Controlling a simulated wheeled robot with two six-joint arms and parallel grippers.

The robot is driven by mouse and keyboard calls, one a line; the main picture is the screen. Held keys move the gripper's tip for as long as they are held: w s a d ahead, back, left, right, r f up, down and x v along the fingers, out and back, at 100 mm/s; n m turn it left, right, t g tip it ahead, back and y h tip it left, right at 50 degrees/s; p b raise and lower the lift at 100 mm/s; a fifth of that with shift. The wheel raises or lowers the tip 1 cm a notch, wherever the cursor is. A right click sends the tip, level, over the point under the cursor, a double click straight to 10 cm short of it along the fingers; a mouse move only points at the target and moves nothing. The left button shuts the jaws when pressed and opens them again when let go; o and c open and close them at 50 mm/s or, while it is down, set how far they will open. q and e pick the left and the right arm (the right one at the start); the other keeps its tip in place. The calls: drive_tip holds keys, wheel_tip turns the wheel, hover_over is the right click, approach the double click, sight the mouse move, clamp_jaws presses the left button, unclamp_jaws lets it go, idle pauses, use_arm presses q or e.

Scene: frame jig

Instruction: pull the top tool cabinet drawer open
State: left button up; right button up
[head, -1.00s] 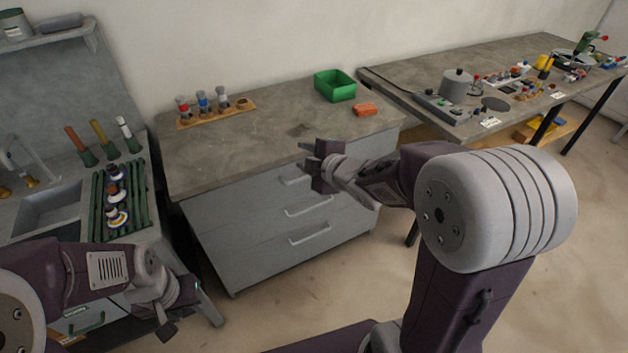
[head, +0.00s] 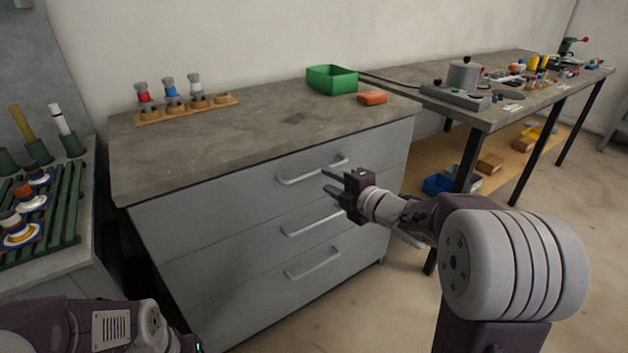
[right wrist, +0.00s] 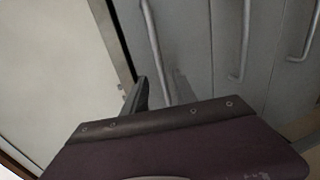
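The grey tool cabinet (head: 128,196) has three stacked drawers, all closed. The top drawer (head: 232,190) has a pale bar handle (head: 313,171), which also shows in the right wrist view (right wrist: 153,45). My right gripper (head: 328,181) is open and empty in front of the drawer faces, just below the right end of the top handle, apart from it as far as I can tell.
On the cabinet top stand a wooden holder (head: 187,110), a green bin (head: 332,79) and an orange block (head: 372,98). The middle and bottom drawer handles (head: 313,222) (head: 314,264) lie below. A workbench (head: 505,117) stands right; a green rack (head: 60,222) is left.

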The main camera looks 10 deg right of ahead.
sight(315, 174)
drive_tip(key=b+x, duration=0.2)
drive_tip(key=x, duration=0.6)
drive_tip(key=shift+s, duration=0.1)
clamp_jaws()
idle(1.0)
